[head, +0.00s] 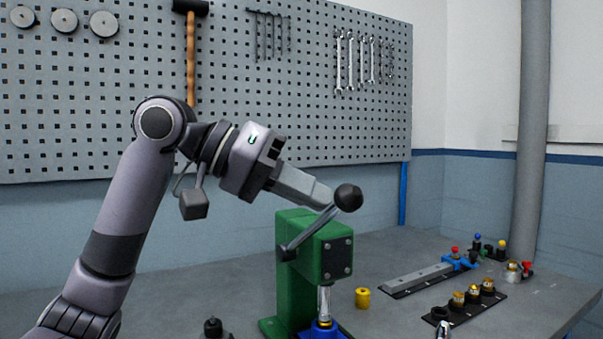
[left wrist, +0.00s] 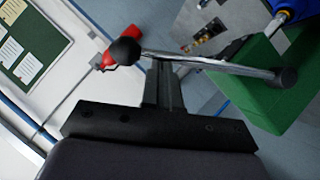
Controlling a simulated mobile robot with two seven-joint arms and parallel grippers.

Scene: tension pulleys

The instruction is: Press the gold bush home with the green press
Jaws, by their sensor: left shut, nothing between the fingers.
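The green press (head: 325,255) stands on the bench, its steel ram (head: 324,302) pointing down at a blue holder (head: 322,330) cut by the lower picture edge. Its lever (head: 312,232) slopes up to a black knob (head: 348,198). A gold bush (head: 362,297) stands on the bench to the right of the press; I cannot tell whether anything sits under the ram. My left gripper (head: 325,196) is shut and empty beside the knob. In the left wrist view the lever (left wrist: 210,65) and knob (left wrist: 125,51) cross close to the shut fingers (left wrist: 163,75); contact is unclear.
A grey rail (head: 415,278) with a blue clamp (head: 460,262) and a dark strip with gold parts (head: 473,294) lie at right. Several small coloured-knob parts stand behind. A pegboard (head: 280,90) with tools backs the bench. A dark part (head: 213,328) is at the lower front.

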